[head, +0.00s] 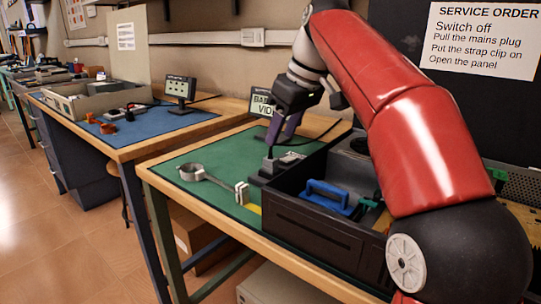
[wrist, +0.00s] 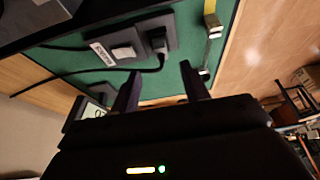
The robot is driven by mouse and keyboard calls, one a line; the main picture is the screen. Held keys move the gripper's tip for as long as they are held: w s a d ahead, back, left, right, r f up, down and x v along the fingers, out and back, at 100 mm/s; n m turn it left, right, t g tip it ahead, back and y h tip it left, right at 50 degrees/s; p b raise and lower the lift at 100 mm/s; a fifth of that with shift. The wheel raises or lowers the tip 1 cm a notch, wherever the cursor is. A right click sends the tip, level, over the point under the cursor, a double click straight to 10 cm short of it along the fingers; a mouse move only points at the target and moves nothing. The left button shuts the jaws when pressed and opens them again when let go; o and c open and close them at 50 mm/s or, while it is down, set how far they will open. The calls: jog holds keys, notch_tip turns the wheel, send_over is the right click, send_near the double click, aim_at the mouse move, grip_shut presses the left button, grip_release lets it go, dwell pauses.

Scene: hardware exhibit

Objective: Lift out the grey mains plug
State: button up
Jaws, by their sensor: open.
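The dark grey mains plug (wrist: 157,43) sits in a dark socket block (wrist: 173,30), with a black cable curving away from it to the left in the wrist view. Beside it on the block is a light grey block-like piece (wrist: 123,52) with a white label (wrist: 101,53); I cannot tell whether it is a switch or another plug. My gripper (wrist: 160,82) is open and empty, its fingertips apart and short of the plug. In the head view my gripper (head: 282,126) hangs above the socket block (head: 266,170) on the green mat (head: 216,158); the plug is hard to make out there.
A grey ring-ended strap (head: 194,172) with a pale clip (head: 242,193) lies left of the socket block. A black open crate (head: 318,229) holding a blue-handled item (head: 326,195) stands close in front. A small display sign (head: 262,106) stands behind.

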aim_at(272, 159)
jog(key=b+x, duration=0.2)
jog(key=x, duration=0.5)
jog(key=shift+s+f, duration=0.15)
jog(key=shift+f, duration=0.15)
jog(key=c, duration=0.8)
